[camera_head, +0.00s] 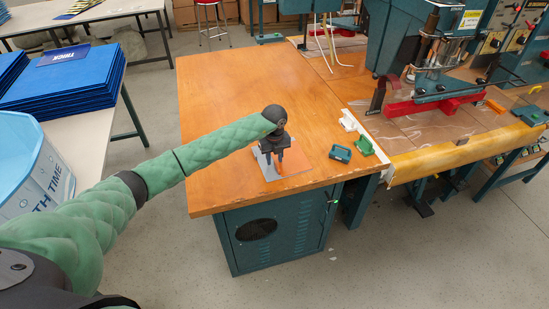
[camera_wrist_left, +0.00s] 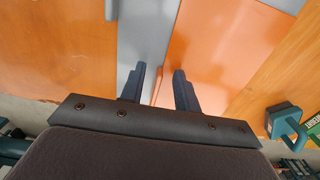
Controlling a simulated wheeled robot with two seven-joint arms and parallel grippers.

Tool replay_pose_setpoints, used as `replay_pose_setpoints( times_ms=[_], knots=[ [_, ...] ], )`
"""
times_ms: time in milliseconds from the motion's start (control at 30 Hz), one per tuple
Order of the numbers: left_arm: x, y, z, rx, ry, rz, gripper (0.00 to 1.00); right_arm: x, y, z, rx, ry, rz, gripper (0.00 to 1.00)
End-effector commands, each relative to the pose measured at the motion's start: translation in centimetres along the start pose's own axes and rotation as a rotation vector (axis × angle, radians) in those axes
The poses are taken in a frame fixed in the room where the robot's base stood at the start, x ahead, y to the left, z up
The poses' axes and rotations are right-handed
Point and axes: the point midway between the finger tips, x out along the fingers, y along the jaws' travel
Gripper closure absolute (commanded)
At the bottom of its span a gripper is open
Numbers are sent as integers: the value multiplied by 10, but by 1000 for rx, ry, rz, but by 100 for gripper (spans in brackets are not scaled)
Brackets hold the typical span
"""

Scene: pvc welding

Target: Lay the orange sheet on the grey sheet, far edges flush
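The orange sheet (camera_head: 294,162) lies flat on the orange-brown table near its front edge, overlapping the grey sheet (camera_head: 267,169), which shows along its left. In the left wrist view the orange sheet (camera_wrist_left: 222,50) sits turned relative to the grey sheet (camera_wrist_left: 148,30); a bit of grey also shows beyond its upper right corner. My left gripper (camera_head: 281,160) points down over the sheets. In the wrist view its fingers (camera_wrist_left: 160,70) are apart, one over grey and one over orange, with the orange sheet's left edge between them. Fingertip contact cannot be told. My right gripper is out of view.
The wooden table (camera_head: 230,90) is clear behind and left of the sheets. To the right are a teal box-like item (camera_head: 340,153), a green one (camera_head: 363,146) and a welding machine (camera_head: 435,90). Blue stacked sheets (camera_head: 70,85) lie on another table at left.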

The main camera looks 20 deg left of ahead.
Motion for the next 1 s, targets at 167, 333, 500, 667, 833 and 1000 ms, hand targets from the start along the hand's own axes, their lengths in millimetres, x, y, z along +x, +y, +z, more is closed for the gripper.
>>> replay_pose_setpoints(
  times_ms=[167,333,500,667,833,1000],
  knots=[
    [-1,0,0,0,0,0,68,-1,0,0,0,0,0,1],
    [-8,2,0,0,0,0,68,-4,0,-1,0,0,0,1],
    [-16,4,0,0,0,0,68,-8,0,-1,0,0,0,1],
    [-23,6,0,0,0,0,68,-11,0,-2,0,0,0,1],
    [-31,9,0,0,-1,0,68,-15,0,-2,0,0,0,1],
    [-35,10,0,1,0,0,68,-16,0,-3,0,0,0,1]
  ],
)
